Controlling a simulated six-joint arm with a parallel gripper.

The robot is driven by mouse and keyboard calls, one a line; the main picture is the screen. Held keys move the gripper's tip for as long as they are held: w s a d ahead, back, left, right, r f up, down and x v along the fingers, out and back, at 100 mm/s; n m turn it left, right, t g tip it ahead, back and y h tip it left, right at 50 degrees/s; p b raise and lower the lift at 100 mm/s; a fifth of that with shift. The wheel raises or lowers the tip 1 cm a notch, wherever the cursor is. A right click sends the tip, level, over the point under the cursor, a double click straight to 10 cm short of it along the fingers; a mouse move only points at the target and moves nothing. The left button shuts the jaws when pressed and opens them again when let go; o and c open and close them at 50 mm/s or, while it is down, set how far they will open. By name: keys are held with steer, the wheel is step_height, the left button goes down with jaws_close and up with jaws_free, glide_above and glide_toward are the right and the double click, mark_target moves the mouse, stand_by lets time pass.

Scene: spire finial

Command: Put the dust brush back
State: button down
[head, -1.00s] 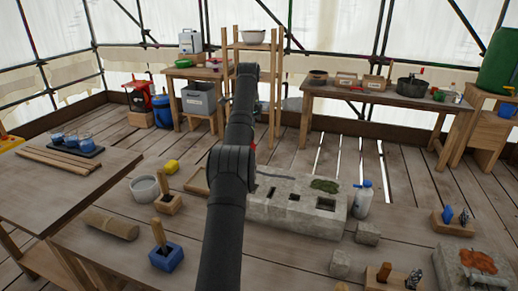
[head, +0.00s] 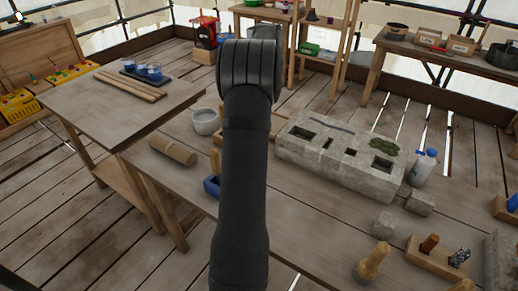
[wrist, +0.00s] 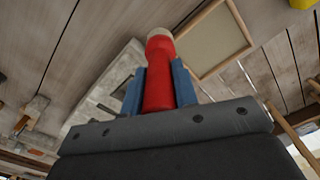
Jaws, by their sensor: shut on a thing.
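My gripper (wrist: 158,92), seen in the wrist view, has its two blue fingers closed on a red, rounded handle-like thing (wrist: 159,72) with a pale end. Its other end is hidden, so I cannot tell whether it is the dust brush. In the head view my arm hides the gripper and the held thing. A wooden rack (head: 418,262) at the lower right holds a brown handle (head: 429,243) and a dark-tipped tool (head: 460,257). A blue holder (head: 211,187) is mostly hidden behind my arm.
A grey pot (head: 206,121), a log (head: 173,151), small stones (head: 384,222) and a wooden peg (head: 372,262) stand around. A framed tray (wrist: 213,40) shows in the wrist view.

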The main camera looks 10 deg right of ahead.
step_height(320, 180, down, 11)
steer(key=s+a, duration=0.1)
steer(key=a, duration=0.1)
steer(key=shift+s+a+n, duration=0.15)
steer(key=shift+a+n, duration=0.05)
steer(key=shift+n, duration=0.1)
steer(key=shift+f, duration=0.15)
steer(key=c, duration=1.1)
jaws_free()
steer(key=shift+c, duration=0.2)
